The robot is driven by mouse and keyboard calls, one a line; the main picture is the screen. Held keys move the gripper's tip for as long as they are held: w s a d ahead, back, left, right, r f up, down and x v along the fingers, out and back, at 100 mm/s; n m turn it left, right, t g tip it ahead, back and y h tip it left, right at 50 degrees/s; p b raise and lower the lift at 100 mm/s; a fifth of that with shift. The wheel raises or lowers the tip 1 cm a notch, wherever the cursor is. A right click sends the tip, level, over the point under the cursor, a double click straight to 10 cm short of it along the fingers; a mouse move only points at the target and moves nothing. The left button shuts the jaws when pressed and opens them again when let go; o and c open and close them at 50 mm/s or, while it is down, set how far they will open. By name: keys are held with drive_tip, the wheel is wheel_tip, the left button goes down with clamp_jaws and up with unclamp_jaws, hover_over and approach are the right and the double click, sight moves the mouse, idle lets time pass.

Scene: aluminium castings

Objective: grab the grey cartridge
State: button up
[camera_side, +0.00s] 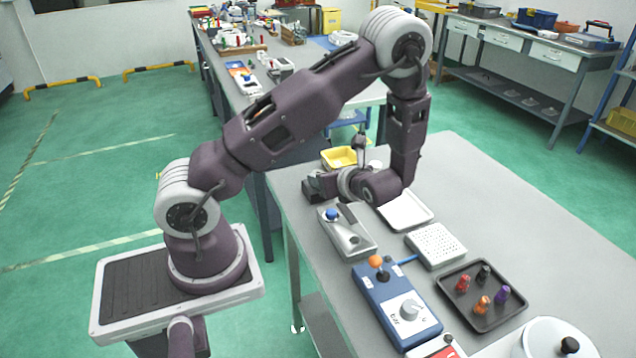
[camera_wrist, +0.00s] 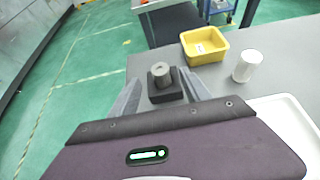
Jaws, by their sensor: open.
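The grey cartridge (camera_wrist: 162,71) is a short cylinder standing upright in a black square holder (camera_wrist: 166,94) on the table, seen in the wrist view. My gripper (camera_wrist: 161,79) is open, with one pale finger to the left and one to the right of the holder and cartridge. The jaws look empty, and I cannot tell how far the fingertips are from the cartridge. In the side view my gripper is low over the table's left part, and the cartridge cannot be made out there.
A yellow bin (camera_wrist: 204,45) and a white cylinder (camera_wrist: 247,66) stand beyond and right of the holder. In the side view, a blue-knobbed device (camera_side: 346,236), white tray (camera_side: 407,212), perforated rack (camera_side: 436,246), blue control box (camera_side: 385,303) and dark peg tray (camera_side: 483,315) line the table. Its right side is clear.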

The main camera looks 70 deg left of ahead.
drive_tip(key=x, duration=0.5)
drive_tip(key=shift+a+f, duration=0.15)
drive_tip(key=shift+f, duration=0.15)
clamp_jaws()
